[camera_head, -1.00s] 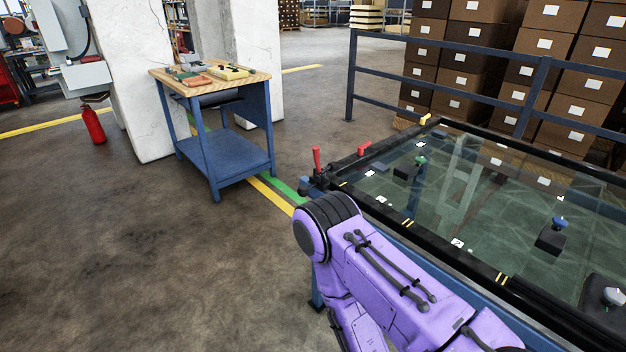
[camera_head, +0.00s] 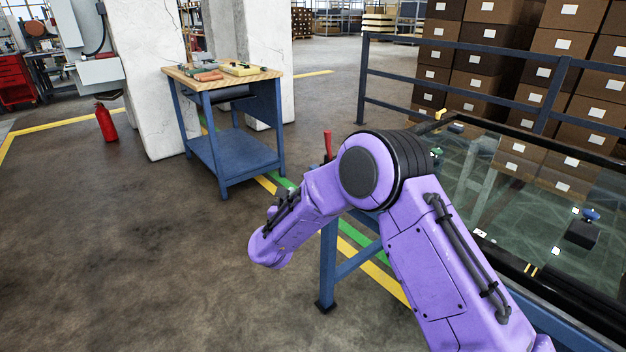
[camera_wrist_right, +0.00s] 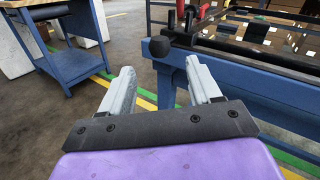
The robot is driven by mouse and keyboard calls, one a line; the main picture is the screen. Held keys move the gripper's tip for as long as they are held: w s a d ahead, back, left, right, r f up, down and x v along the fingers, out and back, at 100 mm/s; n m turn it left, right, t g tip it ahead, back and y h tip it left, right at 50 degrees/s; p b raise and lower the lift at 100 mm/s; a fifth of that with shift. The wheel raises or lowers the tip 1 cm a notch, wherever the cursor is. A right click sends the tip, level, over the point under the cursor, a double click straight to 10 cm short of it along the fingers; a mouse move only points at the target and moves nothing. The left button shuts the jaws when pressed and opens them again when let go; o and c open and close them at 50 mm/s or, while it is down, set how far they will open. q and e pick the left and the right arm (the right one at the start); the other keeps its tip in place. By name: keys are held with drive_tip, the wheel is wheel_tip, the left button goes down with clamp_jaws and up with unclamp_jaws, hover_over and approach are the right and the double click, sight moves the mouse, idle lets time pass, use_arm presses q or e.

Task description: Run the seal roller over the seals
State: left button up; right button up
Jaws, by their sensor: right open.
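A glass panel (camera_head: 500,200) in a black edge strip (camera_head: 530,268) lies on a blue stand at the right. My right arm hides its near left corner. A red upright handle (camera_head: 327,145) stands at that corner; in the right wrist view red handles (camera_wrist_right: 181,10) rise there, near a black ball (camera_wrist_right: 159,47). I cannot tell which of these belongs to the seal roller. My right gripper (camera_wrist_right: 160,72) is open, with nothing between its fingers, pointing toward the blue stand rail (camera_wrist_right: 245,85). In the head view its fingers are hidden. My left gripper is not in view.
A blue workbench (camera_head: 232,150) with tools on its wooden top stands behind the arm. A blue railing (camera_head: 450,42) and stacked cartons (camera_head: 487,62) stand beyond the glass. A red extinguisher (camera_head: 106,122) stands by a pillar. The floor at left is clear.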

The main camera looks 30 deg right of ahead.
drive_tip(key=x, duration=1)
drive_tip(key=shift+w+d+p, duration=0.1)
drive_tip(key=shift+w+p, duration=0.05)
drive_tip(key=shift+p, duration=0.15)
clamp_jaws()
drive_tip(key=shift+f, duration=0.1)
